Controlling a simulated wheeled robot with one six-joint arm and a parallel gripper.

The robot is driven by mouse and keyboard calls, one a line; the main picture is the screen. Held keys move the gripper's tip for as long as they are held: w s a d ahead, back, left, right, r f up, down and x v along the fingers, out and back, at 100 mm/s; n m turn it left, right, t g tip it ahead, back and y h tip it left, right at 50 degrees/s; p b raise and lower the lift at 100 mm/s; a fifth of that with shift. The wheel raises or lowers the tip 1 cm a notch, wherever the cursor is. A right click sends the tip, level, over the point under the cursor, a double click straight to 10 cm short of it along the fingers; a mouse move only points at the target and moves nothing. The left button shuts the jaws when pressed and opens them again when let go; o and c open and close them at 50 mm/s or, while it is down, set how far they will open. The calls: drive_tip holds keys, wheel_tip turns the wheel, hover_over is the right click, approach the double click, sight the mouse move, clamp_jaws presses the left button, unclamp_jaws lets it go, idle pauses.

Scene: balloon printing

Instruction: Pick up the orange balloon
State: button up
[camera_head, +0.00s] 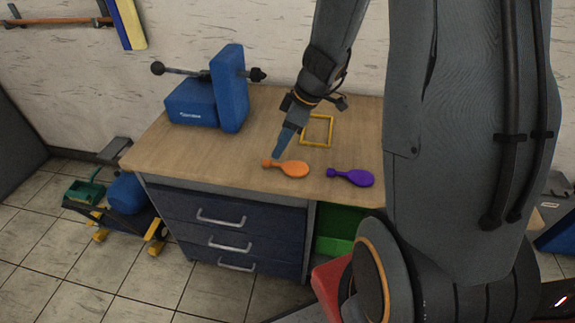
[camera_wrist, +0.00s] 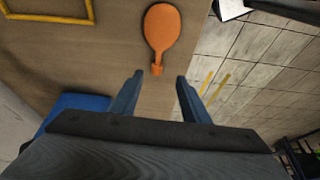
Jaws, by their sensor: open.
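The orange balloon (camera_head: 287,168) lies flat on the wooden tabletop, near its front edge, with its narrow neck to the left. It also shows in the wrist view (camera_wrist: 161,27), with its neck end pointing down toward my gripper. My gripper (camera_head: 277,157) is just above the table by the neck end of the balloon. In the wrist view my gripper (camera_wrist: 160,78) is open, with the two fingers apart and the neck end just ahead, between the fingertips' lines. Nothing is held. Whether a finger touches the balloon cannot be told.
A purple balloon (camera_head: 351,178) lies to the right of the orange one. A yellow square frame (camera_head: 317,145) lies behind them on the table (camera_head: 200,150). A blue machine (camera_head: 230,90) stands at the back left. The tabletop left of the orange balloon is clear.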

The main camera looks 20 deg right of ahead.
sight(271, 162)
drive_tip(key=shift+w+f, duration=0.25)
drive_tip(key=shift+f, duration=0.2)
drive_tip(key=shift+p+x, duration=0.65)
drive_tip(key=shift+x, duration=2.85)
drive_tip(key=shift+w, duration=0.15)
drive_tip(key=shift+c, duration=0.2)
drive_tip(key=c, duration=0.9)
